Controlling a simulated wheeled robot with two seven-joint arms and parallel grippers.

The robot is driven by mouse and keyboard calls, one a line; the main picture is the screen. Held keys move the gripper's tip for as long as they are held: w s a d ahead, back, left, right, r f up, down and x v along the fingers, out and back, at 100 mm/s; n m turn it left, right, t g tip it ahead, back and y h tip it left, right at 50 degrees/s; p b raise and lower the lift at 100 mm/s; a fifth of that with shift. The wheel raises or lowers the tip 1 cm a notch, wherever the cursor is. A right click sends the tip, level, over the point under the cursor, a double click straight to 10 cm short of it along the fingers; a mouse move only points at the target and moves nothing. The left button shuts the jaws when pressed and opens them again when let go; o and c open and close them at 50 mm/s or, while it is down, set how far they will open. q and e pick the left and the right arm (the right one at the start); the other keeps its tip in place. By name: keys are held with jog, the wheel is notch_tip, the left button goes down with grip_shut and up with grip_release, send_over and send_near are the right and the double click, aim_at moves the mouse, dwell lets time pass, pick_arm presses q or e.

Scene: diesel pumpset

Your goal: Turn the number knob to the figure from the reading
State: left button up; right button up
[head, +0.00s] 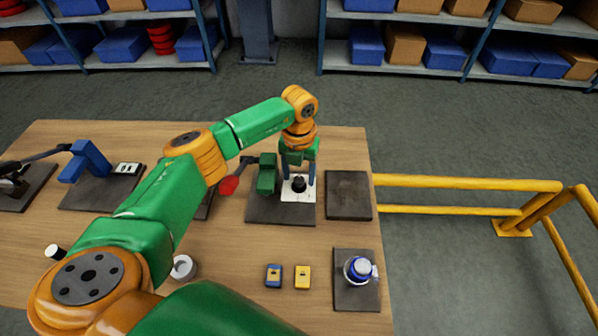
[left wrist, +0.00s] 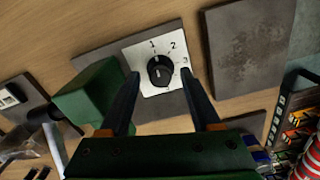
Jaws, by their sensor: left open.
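The black number knob (head: 299,184) sits on a white plate (head: 293,195) on a dark base. In the left wrist view the knob (left wrist: 160,71) has the figures 1, 2 and 3 around its upper and right side. A light mark on the knob faces up, near the 1. My left gripper (left wrist: 160,76) is open, with one finger on each side of the knob; I cannot tell whether they touch it. In the head view my left gripper (head: 298,178) points down over the plate. I cannot make out a reading. My right gripper is out of view.
A green block (head: 267,174) and a red disc (head: 229,185) are left of the knob. A bare dark plate (head: 348,194) lies to the right. Blue (head: 273,276) and yellow (head: 302,277) pieces and a blue-and-white item (head: 359,269) are nearer. A yellow rail (head: 470,183) stands right of the table.

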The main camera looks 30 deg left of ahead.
pick_arm(q)
jog(key=shift+s+r, duration=0.1)
jog(key=shift+s, duration=0.05)
grip_shut()
jog(key=m+b, duration=0.1)
jog(key=m, duration=0.1)
jog(key=shift+m+b, duration=0.4)
jog(key=m+b, duration=0.2)
jog(key=m, duration=0.3)
jog(key=shift+m, duration=0.3)
jog(key=m+b, duration=0.2)
jog(key=m, duration=0.7)
jog(key=shift+b, duration=0.35)
jog(key=shift+m, duration=0.3)
grip_release()
